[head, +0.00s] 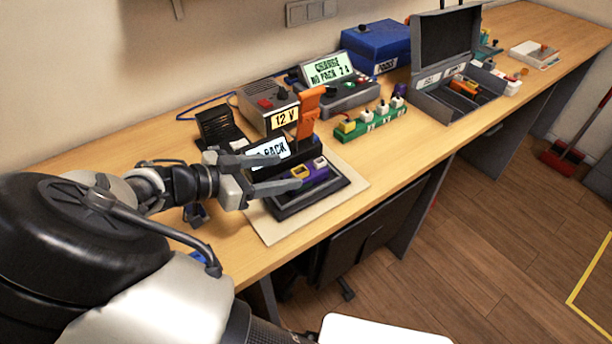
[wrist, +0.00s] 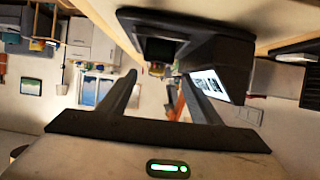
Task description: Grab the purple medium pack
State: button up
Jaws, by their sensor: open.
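The purple pack (head: 317,173) sits in a black cradle (head: 326,190) at the front of a small tester, whose white screen (head: 268,152) shows the word "PACK". The pack has a yellow-framed end on the left and a pale fitting on the right. My gripper (head: 292,171) is open, its fingers reaching from the left toward the pack's near left end. No hold on it shows. In the wrist view the two fingers (wrist: 163,75) are spread with nothing clearly between them. The screen (wrist: 208,84) and the cradle's dark underside show there; I cannot make out the pack.
An orange lever (head: 309,100) and a grey 12 V box (head: 270,105) stand behind the tester. A green strip of cells (head: 370,122), a charger (head: 345,90), a blue case (head: 378,45) and an open black case (head: 445,55) stand farther right. The cream mat (head: 345,196) has bare edges.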

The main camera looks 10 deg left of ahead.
aim_at(305, 169)
jog(key=x, duration=0.7)
jog(key=shift+d, duration=0.3)
jog(key=shift+c, duration=0.2)
grip_shut()
